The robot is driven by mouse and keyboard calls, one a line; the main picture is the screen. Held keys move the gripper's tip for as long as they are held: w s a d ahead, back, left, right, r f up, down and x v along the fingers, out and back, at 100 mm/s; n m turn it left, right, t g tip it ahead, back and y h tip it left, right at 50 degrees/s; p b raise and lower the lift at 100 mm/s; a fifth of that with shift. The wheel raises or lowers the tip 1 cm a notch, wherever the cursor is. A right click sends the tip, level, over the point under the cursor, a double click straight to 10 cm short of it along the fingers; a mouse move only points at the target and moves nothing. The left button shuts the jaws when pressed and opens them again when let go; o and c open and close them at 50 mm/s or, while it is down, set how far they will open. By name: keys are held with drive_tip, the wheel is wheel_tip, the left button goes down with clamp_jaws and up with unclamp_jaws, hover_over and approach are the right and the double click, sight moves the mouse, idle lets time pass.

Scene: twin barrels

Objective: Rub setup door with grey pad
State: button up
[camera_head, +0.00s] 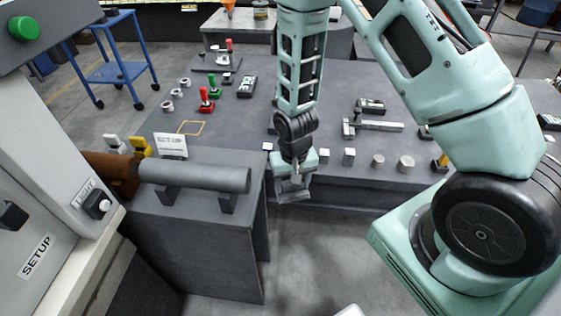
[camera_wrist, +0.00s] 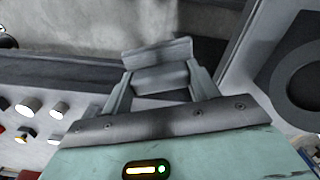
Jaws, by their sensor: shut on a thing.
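A pale panel labelled SETUP (camera_head: 30,225), which I take for the setup door, stands at the left edge in the head view and is partly cut off. My gripper (camera_head: 293,183) hangs in front of the dark table's near edge, well to the right of the panel. It is shut on a grey pad (camera_head: 292,194), small and flat below the fingers. In the wrist view the grey pad (camera_wrist: 157,52) shows beyond my two fingers (camera_wrist: 160,80). Nothing touches the pad's far face there.
The table (camera_head: 235,125) holds red and green levers, blocks and metal cylinders. Open floor (camera_head: 310,255) shows below the gripper.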

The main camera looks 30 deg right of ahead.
drive_tip(key=s+d+f+n, duration=0.1)
drive_tip(key=d+f+n, duration=0.2)
drive_tip(key=f, duration=1)
drive_tip(key=shift+d+f, duration=0.2)
drive_tip(key=shift+d, duration=0.85)
